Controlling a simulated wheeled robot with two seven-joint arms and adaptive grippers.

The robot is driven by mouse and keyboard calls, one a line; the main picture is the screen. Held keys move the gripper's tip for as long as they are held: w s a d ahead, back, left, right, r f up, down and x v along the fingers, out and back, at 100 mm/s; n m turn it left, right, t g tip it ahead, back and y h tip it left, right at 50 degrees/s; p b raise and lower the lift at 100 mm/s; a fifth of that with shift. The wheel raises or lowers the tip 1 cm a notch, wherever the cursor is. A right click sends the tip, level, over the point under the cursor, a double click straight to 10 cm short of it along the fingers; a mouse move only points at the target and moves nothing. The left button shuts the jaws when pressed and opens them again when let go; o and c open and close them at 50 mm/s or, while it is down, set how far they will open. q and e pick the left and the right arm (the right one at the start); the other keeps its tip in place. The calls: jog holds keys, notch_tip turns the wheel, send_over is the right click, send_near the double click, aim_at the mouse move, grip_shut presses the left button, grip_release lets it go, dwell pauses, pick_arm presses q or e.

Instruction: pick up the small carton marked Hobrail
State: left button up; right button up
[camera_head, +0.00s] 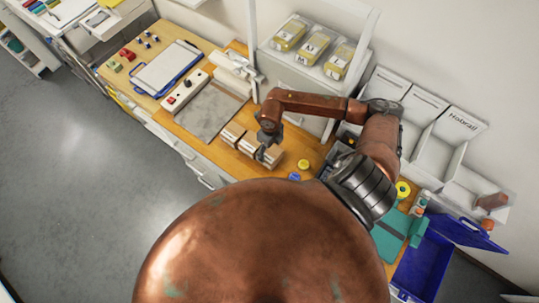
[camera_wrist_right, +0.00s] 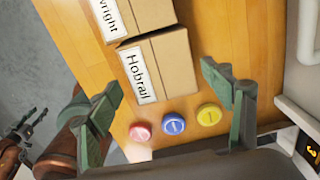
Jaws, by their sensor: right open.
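The small carton marked Hobrail (camera_wrist_right: 160,65) is a brown box with a white label, lying on the wooden worktop. In the head view it appears to be the carton (camera_head: 274,158) at the right end of a short row, partly covered by my gripper. My right gripper (camera_wrist_right: 158,88) is open and empty. Its green fingers show on either side of the carton's near end, apart from it. In the head view the right gripper (camera_head: 266,152) hangs over the carton. A dark gripper on a copper arm, seemingly my left gripper (camera_wrist_right: 18,128), shows at the wrist view's left edge.
Another carton (camera_wrist_right: 130,15), its label ending in "wright", lies close beside Hobrail. Pink (camera_wrist_right: 140,132), blue (camera_wrist_right: 174,123) and yellow (camera_wrist_right: 209,115) discs lie near the gripper. A grey mat (camera_head: 208,110) lies left of the cartons. A bin (camera_head: 455,130) labelled Hobrail stands right.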

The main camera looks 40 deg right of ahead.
aim_at(270, 152)
jog(key=shift+o, duration=1.4)
jog(key=f+b, duration=0.1)
jog(key=f, duration=0.2)
jog(key=shift+w+f, duration=0.2)
jog(key=shift+s+f, duration=0.1)
jog(key=shift+c, duration=1.3)
jog(key=c, duration=1.1)
jog(key=shift+c, duration=1.1)
pick_arm(q)
jog(key=w, duration=0.1)
jog(key=w+f, duration=0.2)
jog(key=shift+w+d+b, duration=0.1)
jog(key=shift+w+b, duration=0.2)
